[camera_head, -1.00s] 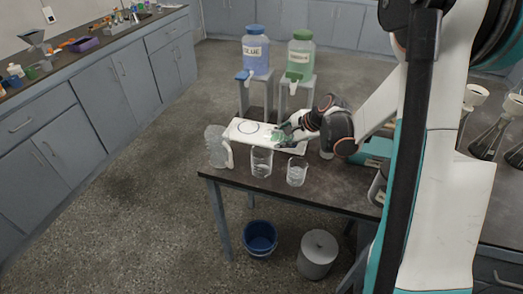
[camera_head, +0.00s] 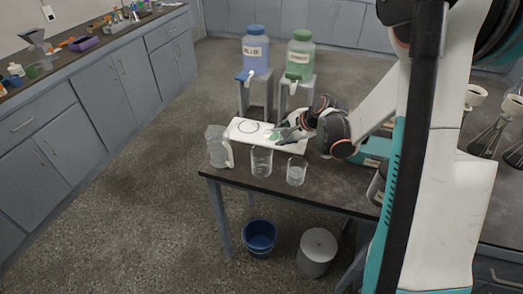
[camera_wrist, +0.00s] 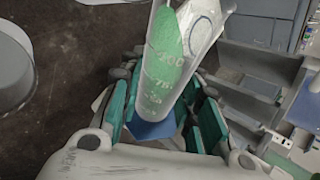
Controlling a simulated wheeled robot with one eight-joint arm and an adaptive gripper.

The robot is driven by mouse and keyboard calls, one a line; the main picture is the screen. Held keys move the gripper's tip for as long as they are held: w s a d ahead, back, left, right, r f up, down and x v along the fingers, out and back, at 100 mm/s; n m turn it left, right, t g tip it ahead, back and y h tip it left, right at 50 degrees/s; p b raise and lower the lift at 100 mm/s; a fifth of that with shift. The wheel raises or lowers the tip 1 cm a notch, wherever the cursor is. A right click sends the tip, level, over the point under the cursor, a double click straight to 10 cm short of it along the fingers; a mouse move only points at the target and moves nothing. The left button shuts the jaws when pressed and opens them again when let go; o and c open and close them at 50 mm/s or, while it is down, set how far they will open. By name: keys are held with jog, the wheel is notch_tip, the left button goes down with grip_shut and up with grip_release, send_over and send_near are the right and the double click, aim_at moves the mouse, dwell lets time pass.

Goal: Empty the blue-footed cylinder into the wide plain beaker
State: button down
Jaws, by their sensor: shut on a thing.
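My gripper (camera_wrist: 165,115) is shut on the blue-footed cylinder (camera_wrist: 168,65), a clear graduated cylinder with green liquid inside. Its blue foot (camera_wrist: 153,130) shows between the teal fingers, and its mouth end runs out of the top of the wrist view. The liquid's surface is slanted along the wall, so the cylinder is tilted. In the head view my gripper (camera_head: 284,136) is over the white board, behind two clear beakers, a left one (camera_head: 261,161) and a right one (camera_head: 297,173). Which is the wide plain one is too small to tell.
A clear handled jug (camera_head: 217,148) stands left of the beakers near the table's edge. Behind the white board (camera_head: 239,131) stand a blue jug (camera_head: 255,55) and a green jug (camera_head: 300,58) with taps. A blue bucket (camera_head: 260,236) and a grey bin (camera_head: 317,250) are on the floor.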

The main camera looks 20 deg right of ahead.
jog(key=shift+d+r+n+t+h+p, duration=0.1)
jog(key=shift+r+n+t+h+p, duration=0.2)
jog(key=shift+r+h+p, duration=0.35)
dwell(0.6)
jog(key=shift+s+a+r+n+t+h, duration=0.15)
jog(key=shift+a+r+n+t+h, duration=0.2)
jog(key=shift+r+h, duration=0.35)
dwell(1.7)
jog(key=shift+a+f+n+t+h+b, duration=0.15)
jog(key=shift+n+t+h+b, duration=0.15)
jog(key=shift+h+b, duration=0.45)
dwell(1.6)
dwell(0.3)
